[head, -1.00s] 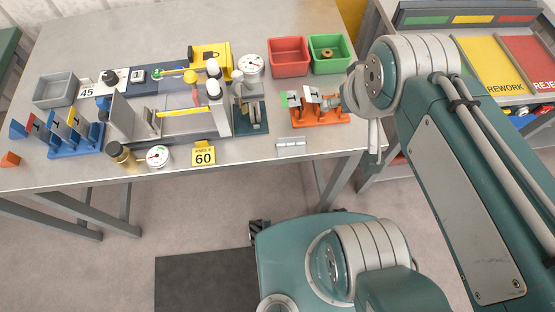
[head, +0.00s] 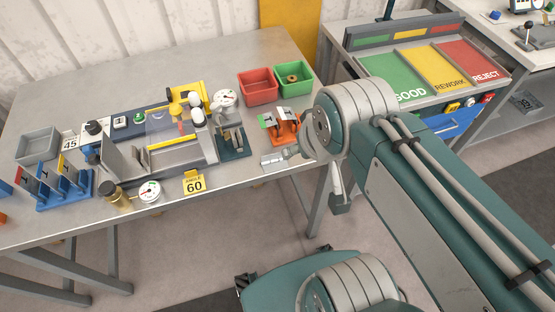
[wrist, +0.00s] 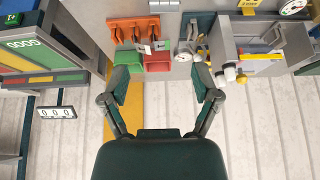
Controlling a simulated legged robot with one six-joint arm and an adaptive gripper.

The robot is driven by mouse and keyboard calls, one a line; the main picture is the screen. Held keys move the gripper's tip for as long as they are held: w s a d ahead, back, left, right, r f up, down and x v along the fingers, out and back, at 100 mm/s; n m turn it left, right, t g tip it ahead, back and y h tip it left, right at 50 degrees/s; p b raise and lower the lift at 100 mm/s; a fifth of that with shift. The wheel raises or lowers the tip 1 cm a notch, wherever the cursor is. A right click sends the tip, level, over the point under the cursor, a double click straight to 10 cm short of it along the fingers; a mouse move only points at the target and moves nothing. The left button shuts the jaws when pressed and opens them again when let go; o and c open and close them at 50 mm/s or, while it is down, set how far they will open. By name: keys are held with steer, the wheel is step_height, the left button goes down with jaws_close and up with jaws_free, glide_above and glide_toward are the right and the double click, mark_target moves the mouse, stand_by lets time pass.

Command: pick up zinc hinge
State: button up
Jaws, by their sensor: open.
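The zinc hinge (head: 271,161) is a small light-grey plate lying on the grey table near its front edge, in front of the orange rack. In the wrist view it appears at the top edge (wrist: 165,6), partly cut off. My gripper (wrist: 163,90) shows in the wrist view with its two dark fingers spread and nothing between them. The hinge lies beyond the fingertips, apart from them. In the head view my arm's end is close to the hinge's right side, and I cannot make out the fingers there.
The orange rack (head: 287,137) holds upright plates close behind the hinge. Red bin (head: 258,97) and green bin (head: 296,90) stand behind it. The bending fixture and yellow 60 sign (head: 194,184) are left. A sorting station (head: 405,93) stands right.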

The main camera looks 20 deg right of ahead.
steer(key=shift+a, duration=1.05)
steer(key=shift+c, duration=1.2)
steer(key=shift+w, duration=0.1)
steer(key=shift+c, duration=1.1)
steer(key=m+g, duration=0.6)
steer(key=m, duration=1.3)
glide_above(274, 160)
step_height(274, 160, down, 13)
steer(key=f, duration=0.4)
steer(key=shift+w+a+f, duration=0.25)
steer(key=shift+w+a, duration=0.05)
steer(key=shift+a, duration=0.1)
steer(key=shift+s+d+f, duration=0.1)
steer(key=shift+d+f, duration=0.1)
steer(key=shift+f, duration=1.2)
steer(key=shift+s+d+f, duration=0.1)
steer(key=shift+d+f, duration=0.1)
steer(key=shift+f, duration=1.15)
